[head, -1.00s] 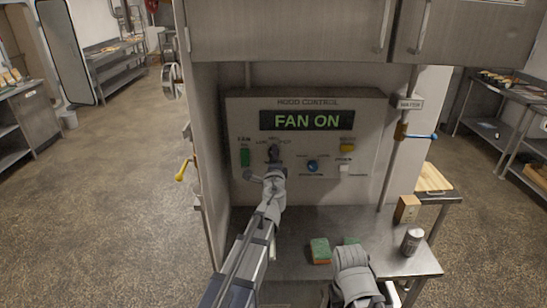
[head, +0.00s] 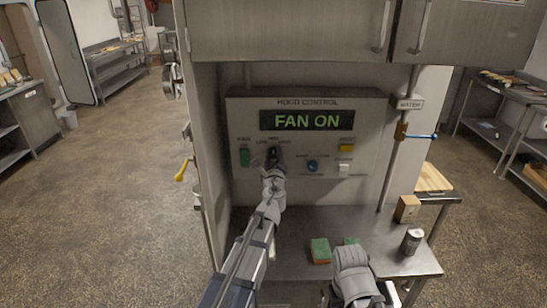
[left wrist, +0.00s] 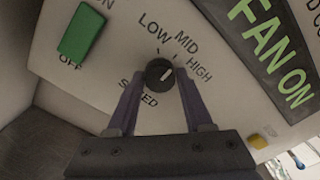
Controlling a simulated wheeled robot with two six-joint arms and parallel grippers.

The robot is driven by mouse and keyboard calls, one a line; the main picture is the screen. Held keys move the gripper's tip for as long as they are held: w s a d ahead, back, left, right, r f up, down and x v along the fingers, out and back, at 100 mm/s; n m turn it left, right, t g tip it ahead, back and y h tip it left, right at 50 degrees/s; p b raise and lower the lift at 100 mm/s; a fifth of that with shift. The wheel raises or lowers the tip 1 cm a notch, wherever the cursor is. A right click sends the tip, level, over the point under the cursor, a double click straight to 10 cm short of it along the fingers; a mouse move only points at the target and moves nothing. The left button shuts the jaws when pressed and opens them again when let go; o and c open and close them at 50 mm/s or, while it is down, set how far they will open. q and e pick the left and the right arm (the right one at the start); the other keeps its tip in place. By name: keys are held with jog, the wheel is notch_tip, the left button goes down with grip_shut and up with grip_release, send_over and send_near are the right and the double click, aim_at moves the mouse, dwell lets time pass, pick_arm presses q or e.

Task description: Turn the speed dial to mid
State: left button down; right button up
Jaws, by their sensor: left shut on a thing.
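The speed dial (left wrist: 159,73) is a round black knob with a white pointer line on the hood control panel. In the left wrist view its line slants up and right, toward the MID label. LOW, MID and HIGH are printed around it. My left gripper (left wrist: 160,88) is shut on the dial, one finger on each side. In the head view my left gripper (head: 274,156) reaches the panel (head: 375,120) and mostly hides the dial. My right arm shows at the lower right, but its gripper is not visible.
A green fan switch (head: 244,157) is left of the dial. A blue knob (head: 312,166), a yellow button (head: 347,146) and a white switch (head: 343,168) are to its right. The display (head: 307,120) reads FAN ON. Sponges (head: 320,250) and a can (head: 412,241) stand on the counter (head: 290,225).

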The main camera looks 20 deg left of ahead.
dwell(0.5)
pick_arm(q)
jog(key=shift+c, duration=1.5)
grip_release()
jog(key=shift+s, duration=0.1)
jog(key=v, duration=0.7)
jog(key=shift+s, duration=0.35)
jog(key=shift+d, duration=0.15)
